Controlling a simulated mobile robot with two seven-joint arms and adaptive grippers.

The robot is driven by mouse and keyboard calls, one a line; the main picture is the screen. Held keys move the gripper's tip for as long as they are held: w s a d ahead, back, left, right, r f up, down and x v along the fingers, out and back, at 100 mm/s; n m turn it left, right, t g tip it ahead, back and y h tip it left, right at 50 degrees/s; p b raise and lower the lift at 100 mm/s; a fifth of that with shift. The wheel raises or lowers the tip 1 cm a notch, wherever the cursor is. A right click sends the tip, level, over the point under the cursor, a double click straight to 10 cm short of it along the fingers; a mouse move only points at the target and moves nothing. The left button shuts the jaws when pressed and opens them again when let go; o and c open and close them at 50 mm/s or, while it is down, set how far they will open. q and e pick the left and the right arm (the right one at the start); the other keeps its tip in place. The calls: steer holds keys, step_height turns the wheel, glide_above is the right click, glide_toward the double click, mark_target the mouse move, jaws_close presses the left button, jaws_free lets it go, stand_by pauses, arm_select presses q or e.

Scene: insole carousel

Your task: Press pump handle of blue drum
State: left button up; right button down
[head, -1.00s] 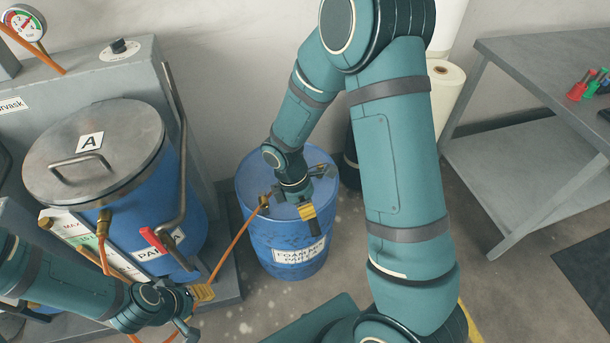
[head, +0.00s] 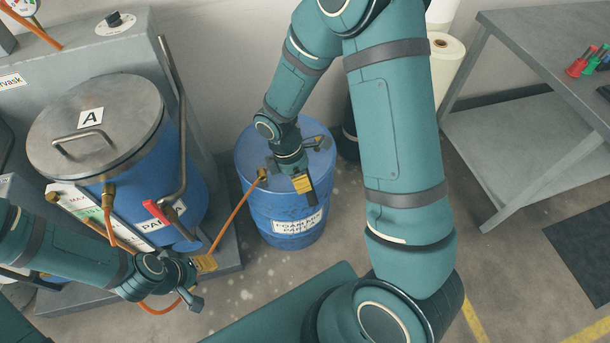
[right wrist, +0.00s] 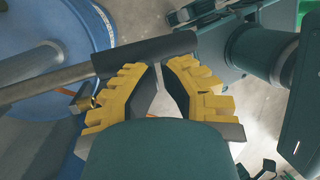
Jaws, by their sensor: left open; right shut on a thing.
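The blue drum (head: 285,232) stands on the floor in the middle of the head view, with a white label on its front. Its pump sits on the lid, mostly hidden behind my right wrist. My right gripper (head: 303,187) is over the drum's front rim, shut on the pump handle's dark grip (right wrist: 145,52). In the right wrist view the handle's metal rod (right wrist: 50,82) runs left over the drum, and the grip lies across the yellow fingertips (right wrist: 160,68). My left gripper (head: 203,283) is open and empty, low on the left, apart from the drum.
A blue vessel (head: 180,190) with a steel lid marked A stands at the left on a grey machine. An orange hose (head: 232,222) runs from the drum's pump toward the left. A grey table (head: 525,50) stands at the right. Floor between drum and table is clear.

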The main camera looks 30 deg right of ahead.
arm_select(q)
step_height(320, 180, up, 3)
steer(key=shift+r+p, duration=0.1)
steer(key=shift+p, duration=1)
arm_select(e)
step_height(320, 180, up, 11)
steer(key=s+a, duration=0.2)
steer(key=shift+s+a+f, duration=0.15)
steer(key=shift+a, duration=0.25)
